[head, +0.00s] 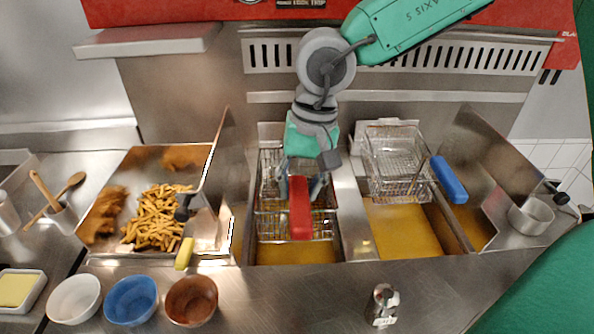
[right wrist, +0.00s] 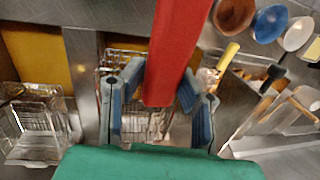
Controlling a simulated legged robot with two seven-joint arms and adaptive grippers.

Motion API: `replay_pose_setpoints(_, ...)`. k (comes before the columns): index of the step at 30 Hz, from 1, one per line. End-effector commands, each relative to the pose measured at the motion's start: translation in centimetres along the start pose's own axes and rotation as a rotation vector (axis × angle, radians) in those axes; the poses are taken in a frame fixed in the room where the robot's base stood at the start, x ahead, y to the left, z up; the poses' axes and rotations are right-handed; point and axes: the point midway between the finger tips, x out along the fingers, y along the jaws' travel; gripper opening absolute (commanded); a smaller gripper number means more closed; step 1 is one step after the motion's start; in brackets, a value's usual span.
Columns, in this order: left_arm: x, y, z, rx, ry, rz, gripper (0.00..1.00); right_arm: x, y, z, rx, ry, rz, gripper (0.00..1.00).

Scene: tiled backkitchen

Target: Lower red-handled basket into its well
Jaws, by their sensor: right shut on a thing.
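The red-handled basket's wire body (head: 320,226) is over the left fryer well (head: 290,254), which holds amber oil. Its red handle (head: 301,208) points toward the front edge. My right gripper (head: 303,186) is shut on the red handle from above. In the right wrist view the red handle (right wrist: 180,50) runs between the blue-grey fingers of the gripper (right wrist: 160,100), with the wire mesh (right wrist: 110,62) behind. I cannot tell how deep the basket sits in the well. The left gripper is not in view.
A blue-handled basket (head: 396,160) rests over the right well (head: 402,228). A tray of fries (head: 158,215) with a yellow-handled scoop (head: 185,253) lies left. Bowls (head: 132,300) and a salt shaker (head: 382,305) stand on the front counter.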

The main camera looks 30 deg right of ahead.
Motion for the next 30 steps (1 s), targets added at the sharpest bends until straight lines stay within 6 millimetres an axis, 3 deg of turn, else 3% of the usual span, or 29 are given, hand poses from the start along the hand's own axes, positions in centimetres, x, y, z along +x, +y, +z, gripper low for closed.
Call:
replay_pose_setpoints(7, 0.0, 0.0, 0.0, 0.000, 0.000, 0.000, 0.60, 3.0, 0.5, -0.1, -0.003, 0.000, 0.003, 0.00)
replay_pose_setpoints(15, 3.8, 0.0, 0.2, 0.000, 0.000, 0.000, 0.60, 6.6, 0.9, -0.4, -0.003, 0.003, 0.000, 0.00)
replay_pose_setpoints(30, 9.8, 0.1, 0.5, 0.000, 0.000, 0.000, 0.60, 11.1, 1.7, -0.8, -0.002, 0.003, 0.000, 0.00)
